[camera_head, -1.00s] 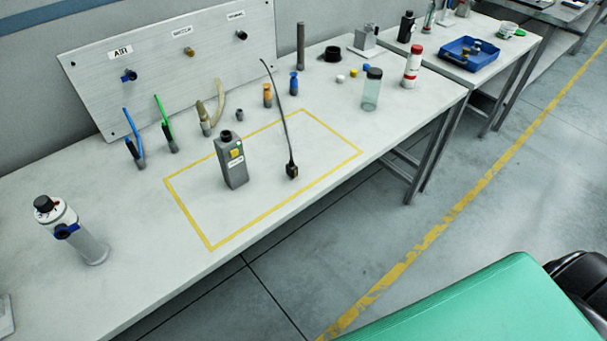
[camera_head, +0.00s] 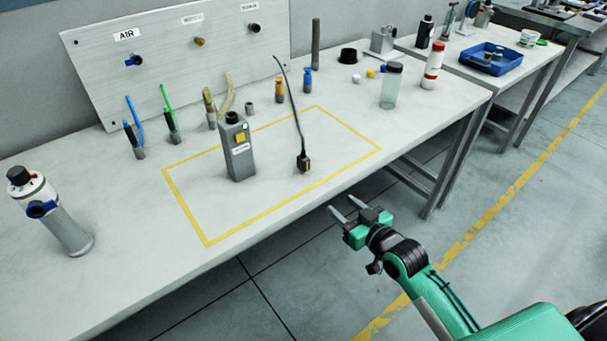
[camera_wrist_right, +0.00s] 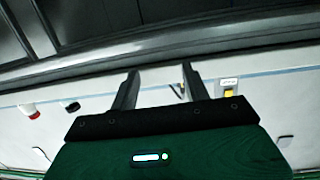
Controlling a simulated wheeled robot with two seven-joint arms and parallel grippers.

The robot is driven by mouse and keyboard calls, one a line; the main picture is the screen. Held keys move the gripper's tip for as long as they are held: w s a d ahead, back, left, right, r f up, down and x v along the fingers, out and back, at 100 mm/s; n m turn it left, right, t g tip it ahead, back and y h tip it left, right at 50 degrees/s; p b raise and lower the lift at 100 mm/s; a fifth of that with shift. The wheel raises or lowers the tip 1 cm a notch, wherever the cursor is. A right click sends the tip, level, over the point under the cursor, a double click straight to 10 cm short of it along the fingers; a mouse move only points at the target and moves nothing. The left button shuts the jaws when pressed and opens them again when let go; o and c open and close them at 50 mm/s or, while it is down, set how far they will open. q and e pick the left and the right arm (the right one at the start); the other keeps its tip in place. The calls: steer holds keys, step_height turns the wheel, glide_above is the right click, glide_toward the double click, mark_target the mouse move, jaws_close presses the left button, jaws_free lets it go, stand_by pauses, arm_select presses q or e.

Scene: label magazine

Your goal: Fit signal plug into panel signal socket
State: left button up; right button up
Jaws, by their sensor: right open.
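A small black plug (camera_head: 303,163) with a thin dark cable rising from it sits on the table inside the yellow outline; it looks like the signal plug. The panel (camera_head: 180,55) leans at the back. Its rightmost black socket (camera_head: 254,28) is under a label too small to read surely, and seems to be the signal socket. My right gripper (camera_head: 343,206) is open and empty, off the table's front edge, in front and to the right of the plug. Its two fingers also show apart in the right wrist view (camera_wrist_right: 158,76). My left gripper is out of view.
A grey box (camera_head: 239,152) with a yellow button stands left of the plug. Several hoses and connectors stand before the panel. The outline's front is clear.

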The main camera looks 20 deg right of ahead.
steer(key=n+t+y, duration=0.1)
steer(key=y, duration=0.1)
glide_toward(307, 164)
steer(key=s, duration=0.3)
steer(key=x, duration=0.5)
steer(key=d+x, duration=0.1)
steer(key=x, duration=0.2)
steer(key=shift+w+f+b, duration=0.15)
steer(key=shift+w+b, duration=0.05)
steer(key=shift+b, duration=0.2)
steer(key=shift+x, duration=2.6)
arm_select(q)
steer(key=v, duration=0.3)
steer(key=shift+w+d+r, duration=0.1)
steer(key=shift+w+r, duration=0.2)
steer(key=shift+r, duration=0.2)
arm_select(e)
steer(key=shift+d, duration=0.1)
steer(key=shift+c, duration=0.2)
jaws_close()
